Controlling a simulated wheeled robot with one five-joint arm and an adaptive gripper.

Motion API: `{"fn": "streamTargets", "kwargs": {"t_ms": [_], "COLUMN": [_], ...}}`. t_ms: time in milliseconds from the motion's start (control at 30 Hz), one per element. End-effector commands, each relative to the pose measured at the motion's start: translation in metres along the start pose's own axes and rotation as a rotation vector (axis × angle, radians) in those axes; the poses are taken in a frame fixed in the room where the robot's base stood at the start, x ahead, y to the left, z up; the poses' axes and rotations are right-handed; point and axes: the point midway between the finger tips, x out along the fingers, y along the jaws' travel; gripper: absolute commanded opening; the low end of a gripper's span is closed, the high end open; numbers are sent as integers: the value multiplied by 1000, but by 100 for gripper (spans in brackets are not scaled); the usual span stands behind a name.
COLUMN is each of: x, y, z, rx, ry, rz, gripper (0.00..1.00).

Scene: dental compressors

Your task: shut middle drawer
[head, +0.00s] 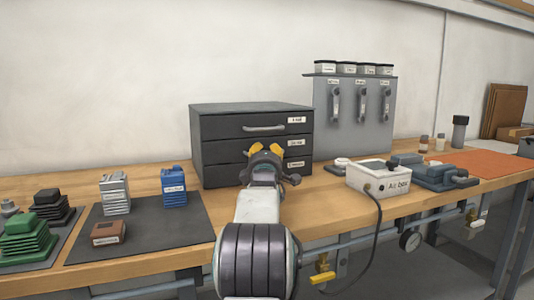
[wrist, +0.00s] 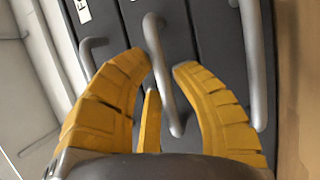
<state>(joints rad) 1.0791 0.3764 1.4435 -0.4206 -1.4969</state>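A dark grey cabinet (head: 256,108) with three stacked drawers stands on the bench. Its middle drawer (head: 222,151) is partly hidden by my gripper (head: 266,149), which is in front of the cabinet. I cannot tell how far the middle drawer stands out. In the wrist view the drawer fronts appear turned on their side. My gripper (wrist: 167,66) has its yellow fingers spread, with the grey middle handle (wrist: 161,78) showing in the gap between the fingertips. I cannot tell whether they touch it. The top drawer's handle (head: 264,128) is clear in the head view.
A grey mat (head: 160,232) with small blocks lies left of the cabinet. A white control box (head: 378,178) with a cable is to the right, in front of a grey panel (head: 350,130). The bench edge runs below my gripper.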

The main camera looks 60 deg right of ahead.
Motion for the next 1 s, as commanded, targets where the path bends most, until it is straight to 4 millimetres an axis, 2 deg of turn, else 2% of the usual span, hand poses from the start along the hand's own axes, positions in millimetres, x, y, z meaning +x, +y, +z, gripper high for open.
{"fn": "streamTargets", "kwargs": {"t_ms": [33, 233, 667, 1000], "x": [0, 0, -8, -49], "y": [-1, -1, 0, 0], "z": [0, 1, 1, 1], "rx": [0, -1, -1, -1], "ry": [0, -2, -2, -2], "rz": [-1, -2, -2, -2], "gripper": [28, 45, 45, 45]}}
